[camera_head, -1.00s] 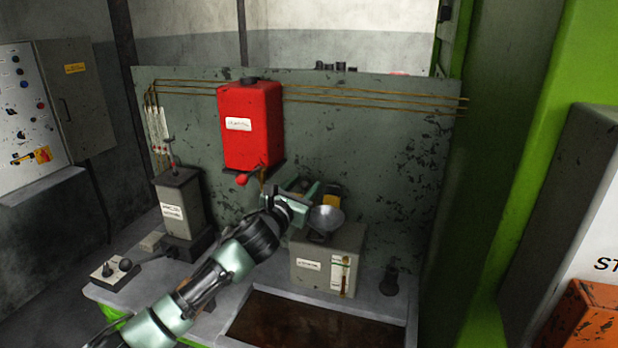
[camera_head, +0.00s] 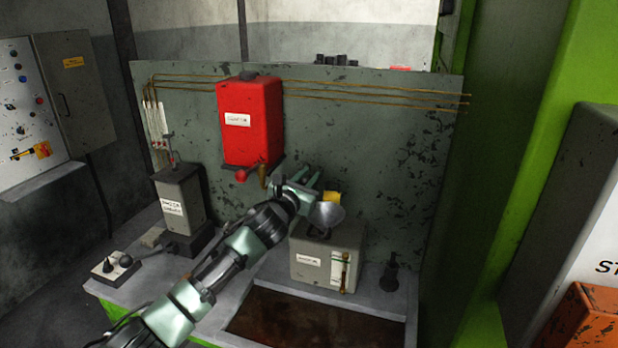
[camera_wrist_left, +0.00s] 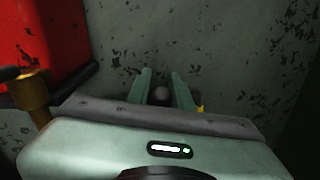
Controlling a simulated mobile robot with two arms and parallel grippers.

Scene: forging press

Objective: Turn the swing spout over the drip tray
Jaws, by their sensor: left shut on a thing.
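My left gripper (camera_head: 308,180) reaches past the red tank's lower right side. Its two fingers are apart, closed around a dark round knob (camera_wrist_left: 160,93) in the wrist view. I cannot tell whether this knob belongs to the spout. A brass spout (camera_head: 263,175) hangs under the red tank (camera_head: 250,120); in the wrist view a brass piece (camera_wrist_left: 32,97) stands left of the gripper, apart from it. A grey metal funnel (camera_head: 328,214) sits above the grey box, right of and below the gripper. A dark rusty tray (camera_head: 310,322) lies recessed in the bench front. My right gripper is not in view.
The grey box (camera_head: 310,265) with a sight gauge stands below the gripper. A grey pump unit (camera_head: 178,200) with a lever stands left. The scuffed green panel (camera_head: 390,150) is behind the gripper. A red knob (camera_head: 241,176) projects under the tank.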

